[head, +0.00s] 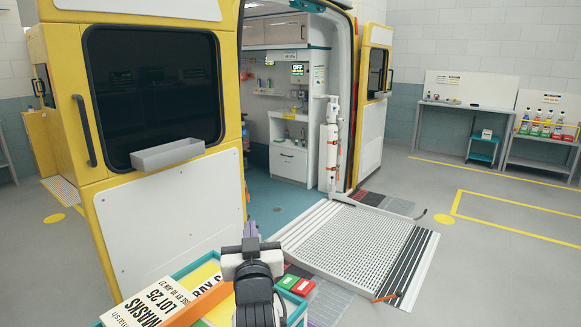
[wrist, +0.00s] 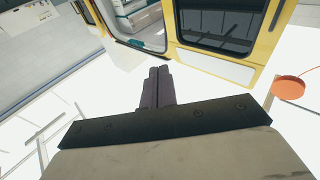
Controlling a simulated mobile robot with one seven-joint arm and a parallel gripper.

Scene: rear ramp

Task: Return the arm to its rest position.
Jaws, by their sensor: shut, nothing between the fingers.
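My gripper (head: 250,232) is at the lower middle of the head view, on the end of my raised arm, in front of the open rear doorway of the yellow vehicle (head: 65,120). In the wrist view the two dark fingers (wrist: 158,75) lie together with nothing between them. They point toward the vehicle's yellow door and dark window. No object touches the fingertips in the wrist view. Most of my arm is outside the head view.
A teal-rimmed tray (head: 207,262) with a masks box (head: 150,305) and small red and green boxes (head: 302,287) lies low beside my arm. A metal ramp (head: 350,240) extends from the doorway. Shelves (head: 463,125) stand at right. Grey floor at right is clear.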

